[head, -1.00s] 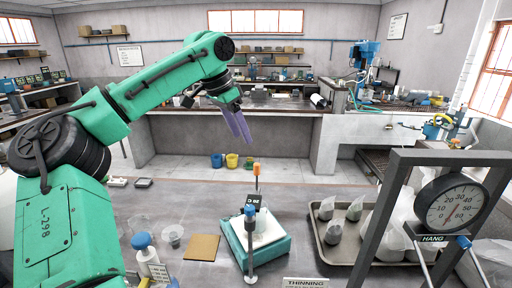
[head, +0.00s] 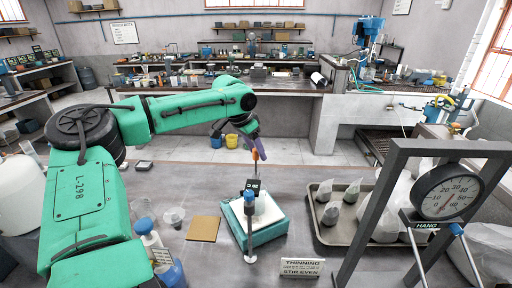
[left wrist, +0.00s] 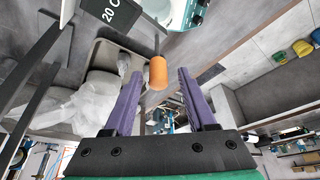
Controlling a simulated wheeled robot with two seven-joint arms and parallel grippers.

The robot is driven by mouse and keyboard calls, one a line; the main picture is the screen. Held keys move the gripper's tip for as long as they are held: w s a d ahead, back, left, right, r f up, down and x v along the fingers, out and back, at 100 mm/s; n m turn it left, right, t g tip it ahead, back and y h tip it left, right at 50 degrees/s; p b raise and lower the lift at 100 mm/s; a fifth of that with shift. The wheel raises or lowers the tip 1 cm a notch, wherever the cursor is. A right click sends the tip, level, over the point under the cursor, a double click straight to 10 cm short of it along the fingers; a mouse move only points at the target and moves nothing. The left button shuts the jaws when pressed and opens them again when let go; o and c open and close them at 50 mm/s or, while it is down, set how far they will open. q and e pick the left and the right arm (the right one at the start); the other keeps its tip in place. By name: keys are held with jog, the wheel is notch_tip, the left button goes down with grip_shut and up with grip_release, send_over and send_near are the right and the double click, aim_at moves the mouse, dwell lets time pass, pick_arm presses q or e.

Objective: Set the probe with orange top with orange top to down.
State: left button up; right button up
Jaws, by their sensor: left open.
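In the left wrist view the probe's orange top (left wrist: 158,73) shows just beyond and between the purple fingertips. My left gripper (head: 258,148) is open, its purple fingers at the orange top in the head view. I cannot tell whether they touch it. A second post with a blue top (head: 249,212) stands in front of the teal device. My right gripper is not in view.
A metal tray (head: 322,240) with several bags lies to the right, beside a grey frame with a round dial (head: 446,197). A brown square (head: 203,228), a small cup (head: 175,217) and a blue-and-white bottle (head: 165,262) are at left.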

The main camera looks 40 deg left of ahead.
pick_arm(q)
jog(key=shift+s+d+r, duration=0.1)
jog(key=shift+s+d, duration=0.05)
jog(key=shift+s, duration=0.05)
jog(key=shift+c, duration=0.3)
grip_shut()
dwell(0.9)
